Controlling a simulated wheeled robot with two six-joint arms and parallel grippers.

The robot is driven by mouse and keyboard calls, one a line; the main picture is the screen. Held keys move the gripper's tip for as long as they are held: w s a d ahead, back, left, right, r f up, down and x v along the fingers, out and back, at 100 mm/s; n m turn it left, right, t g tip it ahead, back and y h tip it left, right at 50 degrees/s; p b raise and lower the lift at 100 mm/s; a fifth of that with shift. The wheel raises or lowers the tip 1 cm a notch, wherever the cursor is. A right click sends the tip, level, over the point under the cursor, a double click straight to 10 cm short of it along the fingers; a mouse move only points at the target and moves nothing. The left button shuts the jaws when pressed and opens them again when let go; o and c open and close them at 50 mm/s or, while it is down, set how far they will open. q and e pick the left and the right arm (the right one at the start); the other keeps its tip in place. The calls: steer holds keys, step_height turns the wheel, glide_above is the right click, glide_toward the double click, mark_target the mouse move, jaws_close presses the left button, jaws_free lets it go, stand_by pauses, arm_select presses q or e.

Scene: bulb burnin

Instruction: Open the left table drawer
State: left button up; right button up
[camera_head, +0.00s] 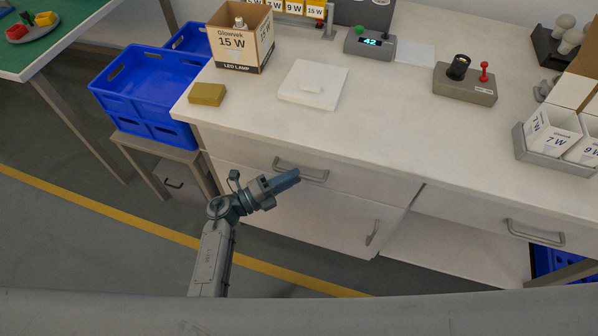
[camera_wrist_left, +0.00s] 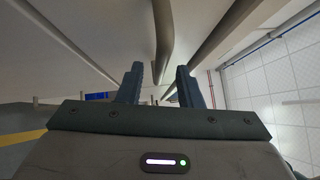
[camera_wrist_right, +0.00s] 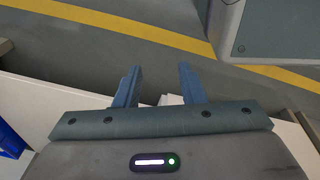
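The left table drawer (camera_head: 345,181) is a white front under the worktop, and it looks closed. Its grey bar handle (camera_head: 318,179) is partly hidden by my left gripper (camera_head: 288,180), whose fingertips are at the handle's left part. In the left wrist view the left fingers (camera_wrist_left: 160,85) are apart, and a grey bar (camera_wrist_left: 163,35), seemingly the handle, lines up with the gap between them. I cannot tell whether they touch it. My right gripper (camera_wrist_right: 160,88) is open and empty in the right wrist view, and out of the head view.
A cabinet door (camera_head: 310,215) lies below the drawer, and another drawer (camera_head: 480,215) is at the right. Blue crates (camera_head: 150,90) stand on a stool at the left. The white worktop (camera_head: 380,120) bears a Glowvek box (camera_head: 240,45), a tan block (camera_head: 207,94) and devices.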

arm_select(q)
steer(key=shift+x, duration=1.35)
arm_select(e)
steer(key=shift+s+f, duration=0.35)
steer(key=shift+f, duration=0.1)
arm_select(q)
jaws_close()
steer(key=shift+s, duration=0.1)
